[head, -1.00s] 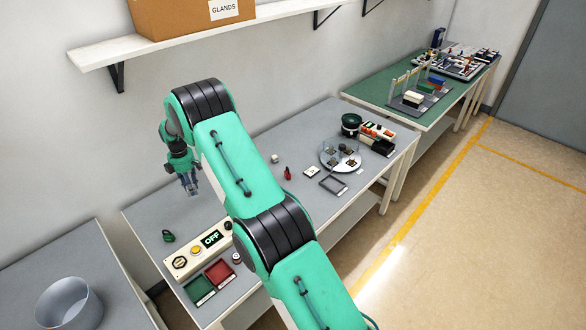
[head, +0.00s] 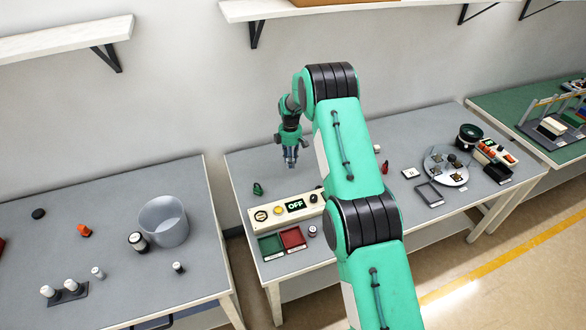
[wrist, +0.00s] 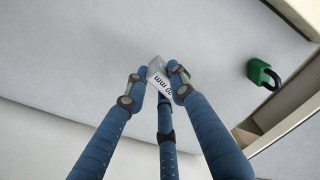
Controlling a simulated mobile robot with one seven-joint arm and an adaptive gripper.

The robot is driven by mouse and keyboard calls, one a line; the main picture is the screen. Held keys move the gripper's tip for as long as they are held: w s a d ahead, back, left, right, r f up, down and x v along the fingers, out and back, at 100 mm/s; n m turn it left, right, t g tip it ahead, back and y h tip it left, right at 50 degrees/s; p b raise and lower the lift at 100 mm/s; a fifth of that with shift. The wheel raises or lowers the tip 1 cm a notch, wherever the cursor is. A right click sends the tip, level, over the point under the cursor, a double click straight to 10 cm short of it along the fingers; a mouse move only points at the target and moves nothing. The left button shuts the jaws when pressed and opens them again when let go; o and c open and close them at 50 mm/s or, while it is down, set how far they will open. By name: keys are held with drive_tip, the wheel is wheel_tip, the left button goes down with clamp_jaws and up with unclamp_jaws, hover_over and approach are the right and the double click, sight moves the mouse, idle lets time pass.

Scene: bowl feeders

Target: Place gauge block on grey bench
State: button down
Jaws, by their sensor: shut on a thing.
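My gripper (head: 290,163) hangs, pointing down, over the back left part of the middle grey bench (head: 400,132) in the head view. In the wrist view its blue fingers (wrist: 160,76) are shut on the gauge block (wrist: 159,84), a small pale block with dark "mm" lettering. Part of the block is hidden by the fingers, and I cannot make it out in the head view. A grey surface fills much of the wrist view beyond the block. A second grey-topped bench (head: 105,212) stands at the left.
A green padlock (head: 258,189) lies near the gripper; it also shows in the wrist view (wrist: 263,74). An OFF control box (head: 285,208) and green and red trays (head: 292,238) stand in front. A grey bin (head: 164,222) is on the left bench. A shelf (head: 70,38) hangs above.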

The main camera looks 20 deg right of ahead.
drive_tip(key=shift+f, duration=0.75)
drive_tip(key=shift+f, duration=1.85)
drive_tip(key=shift+f, duration=0.15)
drive_tip(key=c, duration=1.5)
unclamp_jaws()
wheel_tip(320, 180, up, 12)
drive_tip(key=shift+r, duration=0.15)
